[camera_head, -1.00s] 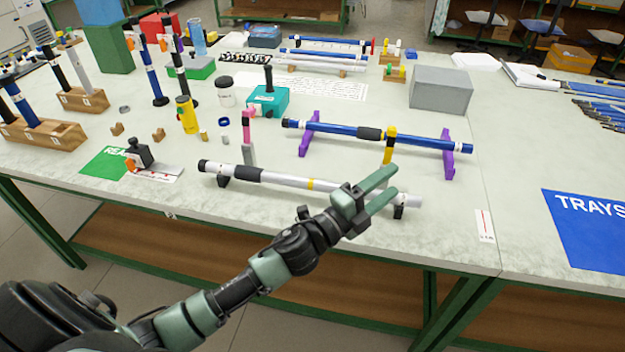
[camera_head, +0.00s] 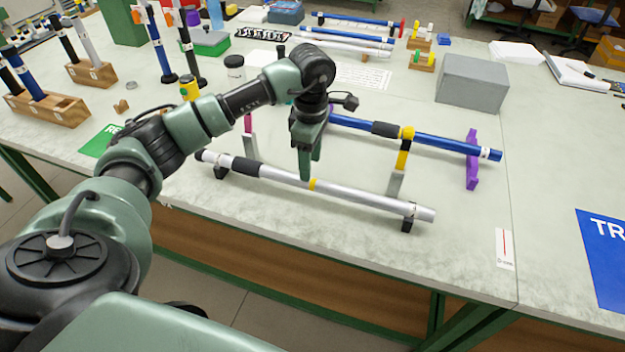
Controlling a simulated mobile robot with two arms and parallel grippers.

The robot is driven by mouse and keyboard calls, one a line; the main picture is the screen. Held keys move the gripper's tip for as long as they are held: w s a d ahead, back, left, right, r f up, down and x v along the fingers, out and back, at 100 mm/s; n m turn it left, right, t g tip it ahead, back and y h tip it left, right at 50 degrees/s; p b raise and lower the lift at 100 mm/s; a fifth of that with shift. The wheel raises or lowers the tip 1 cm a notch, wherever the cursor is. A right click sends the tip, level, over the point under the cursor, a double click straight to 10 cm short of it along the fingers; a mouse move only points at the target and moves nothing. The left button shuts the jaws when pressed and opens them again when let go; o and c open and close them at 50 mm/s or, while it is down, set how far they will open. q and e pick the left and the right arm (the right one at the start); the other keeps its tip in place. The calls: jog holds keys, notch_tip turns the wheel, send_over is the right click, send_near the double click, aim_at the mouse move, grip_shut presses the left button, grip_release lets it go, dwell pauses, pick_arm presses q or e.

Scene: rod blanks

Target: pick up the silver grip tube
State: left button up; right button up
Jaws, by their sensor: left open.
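The silver grip tube (camera_head: 365,198) lies across two small black supports near the table's front edge. It has a black grip section (camera_head: 245,166) toward its left end and a yellow band (camera_head: 313,184) near its middle. My left gripper (camera_head: 308,170) is open and points down at the middle of the tube, just left of the yellow band. Its fingers overlap the tube's far edge in the picture; I cannot tell whether they touch it. My right gripper is not in view.
A blue tube (camera_head: 445,143) with a black grip rests on purple stands behind the silver one. A yellow-and-grey upright piece (camera_head: 400,165) stands between them at right. A grey box (camera_head: 472,83) is farther back.

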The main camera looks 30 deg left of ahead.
aim_at(310, 183)
pick_arm(q)
jog(key=f+p, duration=0.1)
jog(key=f, duration=0.4)
jog(key=shift+s+f+p, duration=0.2)
jog(key=shift+f+p, duration=0.15)
jog(key=shift+f, duration=0.4)
grip_shut()
jog(key=shift+r, duration=0.1)
